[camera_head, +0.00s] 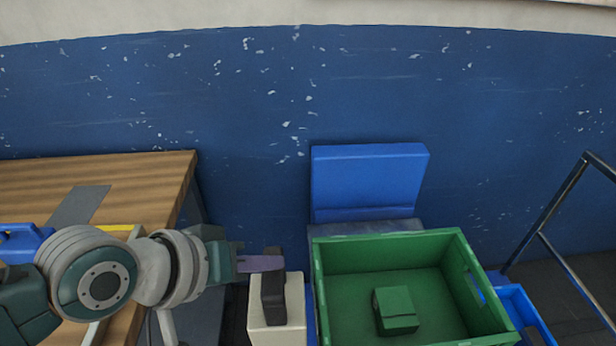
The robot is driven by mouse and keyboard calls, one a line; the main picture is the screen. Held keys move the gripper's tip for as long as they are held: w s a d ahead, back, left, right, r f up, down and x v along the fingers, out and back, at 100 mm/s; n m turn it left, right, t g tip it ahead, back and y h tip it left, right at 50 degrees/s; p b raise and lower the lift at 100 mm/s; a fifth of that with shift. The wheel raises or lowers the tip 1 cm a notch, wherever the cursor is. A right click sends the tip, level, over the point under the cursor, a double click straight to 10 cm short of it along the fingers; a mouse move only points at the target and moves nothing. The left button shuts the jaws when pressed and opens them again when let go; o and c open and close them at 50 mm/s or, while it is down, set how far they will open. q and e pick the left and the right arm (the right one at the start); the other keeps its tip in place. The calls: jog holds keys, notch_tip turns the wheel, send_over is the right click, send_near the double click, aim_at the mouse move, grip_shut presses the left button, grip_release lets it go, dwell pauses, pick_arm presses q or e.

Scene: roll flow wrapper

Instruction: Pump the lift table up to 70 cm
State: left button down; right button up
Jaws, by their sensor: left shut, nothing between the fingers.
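My left gripper (262,263) comes in from the left, shut and empty. Its fingers point right, beside a dark upright block (273,296) on a cream box (262,325). In this view the fingertips overlap the block's upper part; I cannot tell whether they touch it. I cannot pick out the lift table or its height for sure; whatever bears the green crate (325,285) is mostly hidden. My right gripper is out of view.
The crate holds a smaller green box (396,311). Behind it stands a blue padded panel (370,180) against the blue wall. A wooden table (130,180) is at left. A dark metal rail (560,205) and blue bin (520,310) are at right.

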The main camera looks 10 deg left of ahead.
aim_at(267, 277)
pick_arm(q)
jog(key=shift+f+b, duration=1.7)
jog(key=shift+f, duration=0.3)
dwell(1.2)
jog(key=shift+r, duration=0.1)
jog(key=shift+r+p, duration=2.65)
jog(key=shift+p, duration=0.15)
jog(key=shift+r, duration=0.1)
notch_tip(267, 277, up, 5)
jog(key=p, duration=0.5)
